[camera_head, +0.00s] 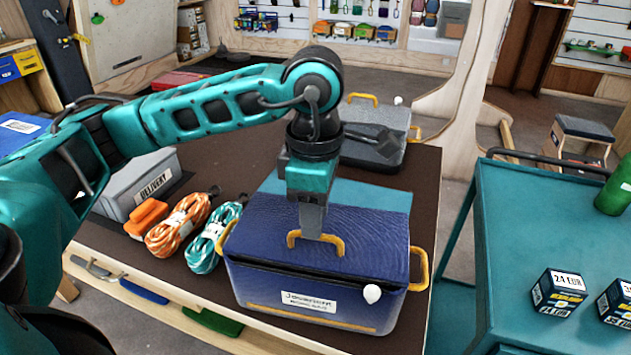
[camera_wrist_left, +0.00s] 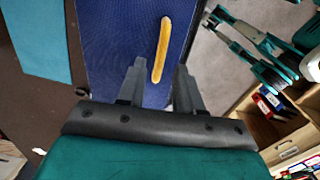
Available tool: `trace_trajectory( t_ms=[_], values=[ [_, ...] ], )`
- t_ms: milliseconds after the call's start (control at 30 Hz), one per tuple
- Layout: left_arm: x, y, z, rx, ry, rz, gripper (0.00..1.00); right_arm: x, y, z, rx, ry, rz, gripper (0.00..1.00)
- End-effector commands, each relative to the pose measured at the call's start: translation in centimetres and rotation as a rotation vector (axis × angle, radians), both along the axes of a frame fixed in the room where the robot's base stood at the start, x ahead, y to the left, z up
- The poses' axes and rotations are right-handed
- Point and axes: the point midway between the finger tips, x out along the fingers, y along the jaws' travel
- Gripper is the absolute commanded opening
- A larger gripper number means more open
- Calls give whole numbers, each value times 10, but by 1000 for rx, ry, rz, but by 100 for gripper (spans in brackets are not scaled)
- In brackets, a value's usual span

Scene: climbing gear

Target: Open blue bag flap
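The blue bag (camera_head: 320,295) stands on the dark table with its flap (camera_head: 370,225) lying closed over the top. A dark seam runs below the flap's front edge. A yellow handle (camera_head: 335,243) sits on the flap near the front; it also shows in the left wrist view (camera_wrist_left: 164,40). A white ball (camera_head: 372,293) is at the bag's front. My left gripper (camera_wrist_left: 160,68) points down at this handle, its fingers apart, with the handle's near end seen between them. I cannot tell whether they touch it. My right gripper is not in view.
Orange rope (camera_head: 178,225), teal rope (camera_head: 213,237) and a grey delivery box (camera_head: 138,185) lie left of the bag. A grey bag (camera_head: 370,145) stands behind it. A teal cart (camera_head: 545,215) with small price-marked boxes (camera_head: 558,292) stands to the right.

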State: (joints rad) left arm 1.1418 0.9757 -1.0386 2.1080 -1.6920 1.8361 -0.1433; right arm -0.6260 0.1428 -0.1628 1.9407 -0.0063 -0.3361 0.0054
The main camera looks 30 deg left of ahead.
Motion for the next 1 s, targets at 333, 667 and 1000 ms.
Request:
trace_trajectory(
  t_ms=[333, 667, 1000],
  values=[
    [0, 0, -46, -1, 1, -1, 35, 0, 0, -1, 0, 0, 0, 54],
    [0, 0, -52, -1, 0, -1, 35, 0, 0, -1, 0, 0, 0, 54],
    [0, 0, -51, -1, 0, 0, 7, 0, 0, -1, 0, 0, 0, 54]
  ],
)
